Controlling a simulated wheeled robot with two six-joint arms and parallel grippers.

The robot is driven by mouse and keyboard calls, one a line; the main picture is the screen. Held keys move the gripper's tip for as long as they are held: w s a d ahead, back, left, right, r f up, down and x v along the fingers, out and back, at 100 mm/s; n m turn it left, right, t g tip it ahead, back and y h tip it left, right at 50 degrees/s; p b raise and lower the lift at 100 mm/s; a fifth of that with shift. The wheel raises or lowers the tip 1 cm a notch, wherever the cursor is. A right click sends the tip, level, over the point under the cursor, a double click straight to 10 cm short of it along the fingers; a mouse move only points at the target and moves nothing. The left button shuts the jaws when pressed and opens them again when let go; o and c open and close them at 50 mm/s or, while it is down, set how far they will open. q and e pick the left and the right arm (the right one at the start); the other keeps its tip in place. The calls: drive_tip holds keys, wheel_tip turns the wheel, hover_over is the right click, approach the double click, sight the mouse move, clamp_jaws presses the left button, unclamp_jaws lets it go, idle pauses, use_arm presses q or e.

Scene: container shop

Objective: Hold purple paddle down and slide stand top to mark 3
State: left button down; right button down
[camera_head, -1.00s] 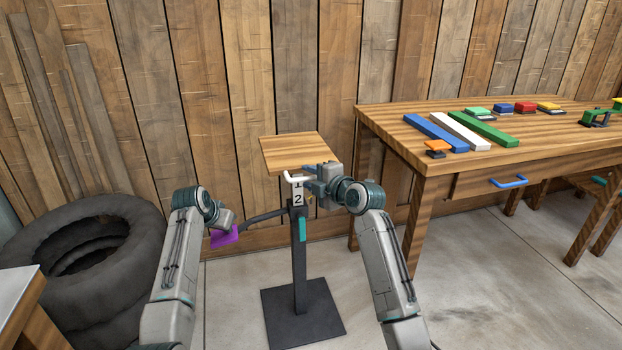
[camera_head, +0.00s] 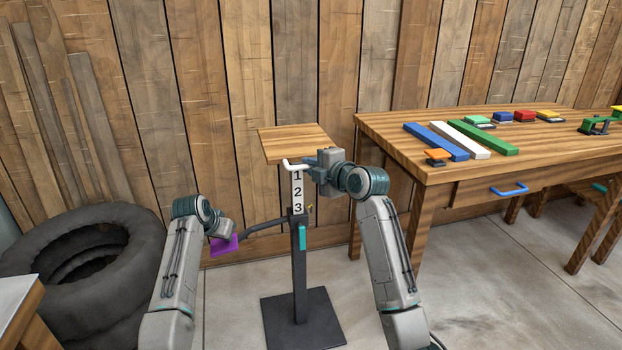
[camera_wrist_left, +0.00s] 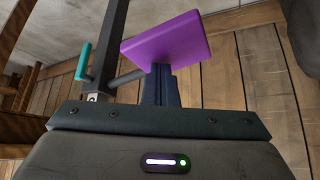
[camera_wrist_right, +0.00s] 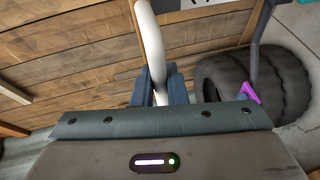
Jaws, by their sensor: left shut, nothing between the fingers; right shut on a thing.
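The stand has a square wooden top (camera_head: 290,140) on a white inner post (camera_head: 298,190), where 1, 2 and 3 show above the dark collar. A white handle (camera_head: 297,165) is under the top; my right gripper (camera_head: 311,167) is shut on it, as the right wrist view (camera_wrist_right: 158,85) also shows. The purple paddle (camera_head: 224,244) sits at the end of a dark lever left of the post. My left gripper (camera_wrist_left: 158,85) is shut and empty, its fingertips against the paddle in the left wrist view (camera_wrist_left: 168,40). A teal handle (camera_head: 302,237) is on the dark post.
A wooden workbench (camera_head: 400,125) with coloured bars and blocks stands right of the stand. Stacked tyres (camera_head: 70,250) are at the left. The stand's dark base plate (camera_head: 320,322) rests on concrete floor.

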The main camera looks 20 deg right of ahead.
use_arm(q)
drive_tip(key=shift+f, duration=0.1)
use_arm(e)
drive_tip(key=c, duration=1.5)
unclamp_jaws()
drive_tip(key=shift+o, duration=0.2)
drive_tip(key=v, duration=1.2)
drive_tip(key=shift+r, duration=0.1)
